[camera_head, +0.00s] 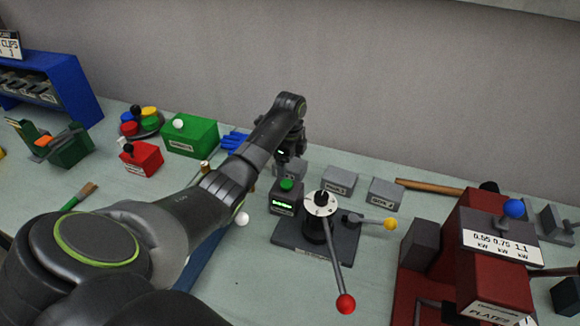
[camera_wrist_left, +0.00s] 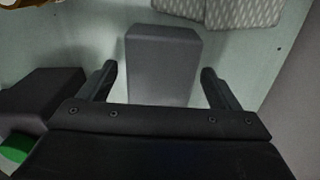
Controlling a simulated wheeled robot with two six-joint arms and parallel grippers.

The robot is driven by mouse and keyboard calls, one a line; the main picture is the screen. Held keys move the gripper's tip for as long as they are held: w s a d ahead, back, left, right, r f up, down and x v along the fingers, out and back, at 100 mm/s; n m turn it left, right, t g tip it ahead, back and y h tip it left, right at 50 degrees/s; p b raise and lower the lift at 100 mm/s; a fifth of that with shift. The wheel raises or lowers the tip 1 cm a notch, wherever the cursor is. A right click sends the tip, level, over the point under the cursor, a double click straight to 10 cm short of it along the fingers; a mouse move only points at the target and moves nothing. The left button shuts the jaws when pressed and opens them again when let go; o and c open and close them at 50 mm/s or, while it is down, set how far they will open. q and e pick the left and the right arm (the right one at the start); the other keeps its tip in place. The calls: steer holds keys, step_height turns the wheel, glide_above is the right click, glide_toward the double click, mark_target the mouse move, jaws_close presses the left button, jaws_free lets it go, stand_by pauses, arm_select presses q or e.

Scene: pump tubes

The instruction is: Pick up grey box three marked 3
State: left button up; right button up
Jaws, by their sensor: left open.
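Three small grey boxes stand in a row on the bench behind the lever device in the head view: a left box (camera_head: 291,168), a middle box (camera_head: 340,181) and a right box (camera_head: 386,194). Their labels are too small to read surely, so I cannot tell which is marked 3. My left gripper (camera_head: 286,156) is over the left box and partly hides it. In the left wrist view, a plain grey box (camera_wrist_left: 163,62) lies between the two spread fingers, with gaps on both sides. The left gripper is open and empty. My right gripper is not in view.
A dark box with a green button (camera_head: 286,187) stands just in front of the left box. A lever device (camera_head: 320,225) with a red knob is near. A wooden rod (camera_head: 430,187) lies at the right. A green box (camera_head: 190,137) stands left of my arm.

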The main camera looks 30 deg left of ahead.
arm_select(q)
steer(key=shift+f, duration=0.45)
steer(key=shift+c, duration=0.3)
